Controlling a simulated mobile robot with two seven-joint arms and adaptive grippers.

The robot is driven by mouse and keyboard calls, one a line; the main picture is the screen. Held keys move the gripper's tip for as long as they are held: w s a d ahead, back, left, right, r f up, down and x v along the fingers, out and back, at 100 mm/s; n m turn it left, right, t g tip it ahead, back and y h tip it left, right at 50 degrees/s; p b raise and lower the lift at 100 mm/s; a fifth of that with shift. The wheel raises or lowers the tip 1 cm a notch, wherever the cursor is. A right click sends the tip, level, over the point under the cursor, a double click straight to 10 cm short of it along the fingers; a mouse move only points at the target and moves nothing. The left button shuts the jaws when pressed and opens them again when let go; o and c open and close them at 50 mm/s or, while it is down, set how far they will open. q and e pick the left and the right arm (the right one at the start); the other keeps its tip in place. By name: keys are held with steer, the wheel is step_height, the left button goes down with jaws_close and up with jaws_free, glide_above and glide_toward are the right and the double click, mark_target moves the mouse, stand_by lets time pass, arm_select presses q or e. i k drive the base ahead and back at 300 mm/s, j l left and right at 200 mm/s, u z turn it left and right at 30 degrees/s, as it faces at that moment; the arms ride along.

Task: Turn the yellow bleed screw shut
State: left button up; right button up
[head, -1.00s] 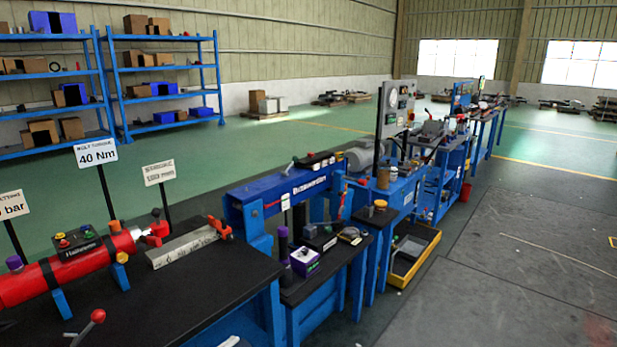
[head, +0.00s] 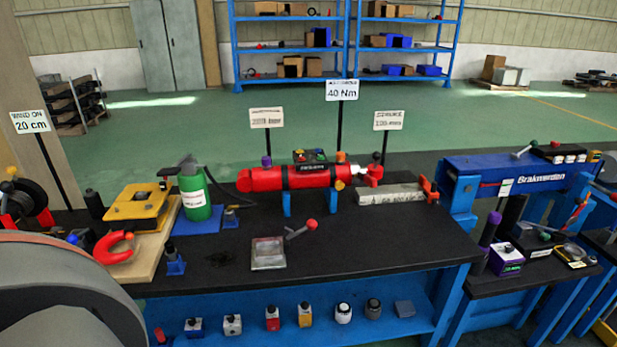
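A red horizontal cylinder (head: 285,178) rests on blue supports at the back of the black-topped bench (head: 350,240). A small yellow knob (head: 340,185) sits on its front side near the right end; it looks like the yellow bleed screw, but it is too small to tell how far it is turned. An orange knob (head: 340,157) stands on top just above it. A black box (head: 310,156) with coloured buttons sits on the cylinder, and a purple cap (head: 266,161) is at its left end. Neither of my grippers is in view.
A clear block (head: 268,254) and a red-tipped lever (head: 301,229) are on the bench in front of the cylinder. A green bottle (head: 195,192) and a yellow device (head: 138,206) stand left. A blue press (head: 520,175) stands right. The bench's front right is clear.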

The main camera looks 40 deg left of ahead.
mark_target(339, 185)
steer(key=u, duration=1.1)
